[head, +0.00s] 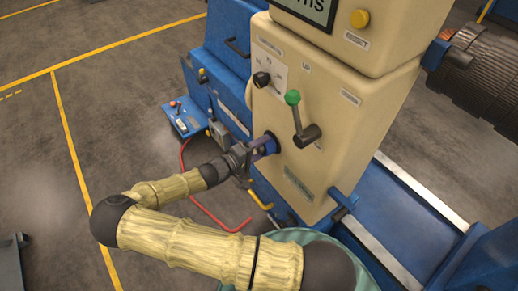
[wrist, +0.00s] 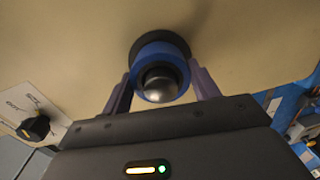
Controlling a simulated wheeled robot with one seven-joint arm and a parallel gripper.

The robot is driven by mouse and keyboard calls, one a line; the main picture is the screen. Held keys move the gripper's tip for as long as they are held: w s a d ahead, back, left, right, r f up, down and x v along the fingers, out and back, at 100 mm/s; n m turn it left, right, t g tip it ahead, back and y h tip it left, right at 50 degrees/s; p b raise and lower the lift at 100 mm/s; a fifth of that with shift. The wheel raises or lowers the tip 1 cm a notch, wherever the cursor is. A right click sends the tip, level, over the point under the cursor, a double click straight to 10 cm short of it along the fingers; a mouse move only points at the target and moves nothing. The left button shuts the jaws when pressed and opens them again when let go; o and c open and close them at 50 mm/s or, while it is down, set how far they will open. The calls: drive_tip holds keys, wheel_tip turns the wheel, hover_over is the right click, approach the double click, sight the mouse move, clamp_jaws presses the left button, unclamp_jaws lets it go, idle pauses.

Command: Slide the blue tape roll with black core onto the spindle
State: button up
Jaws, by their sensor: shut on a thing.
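The blue tape roll (wrist: 147,56) is in front of the cream machine face in the wrist view, with a dark ring inside it. The spindle (wrist: 158,82) shows its rounded grey metal end through the middle of the roll, so the roll is around it. A dark round flange lies behind the roll, near or against it; any gap is hard to tell. My gripper (wrist: 161,84) has its purple fingers on either side of the roll and is shut on it. In the head view the roll (head: 269,142) is small and partly hidden by my gripper (head: 259,149).
The cream machine housing (head: 345,120) carries a green-knobbed lever (head: 294,108) above and right of the roll. A black knob (wrist: 35,128) is at left in the wrist view. A blue control box (head: 181,117) and red hose (head: 196,200) lie left; the floor farther left is open.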

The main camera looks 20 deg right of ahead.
idle(0.4)
drive_tip(key=o, duration=1.3)
drive_tip(key=shift+v, duration=4.5)
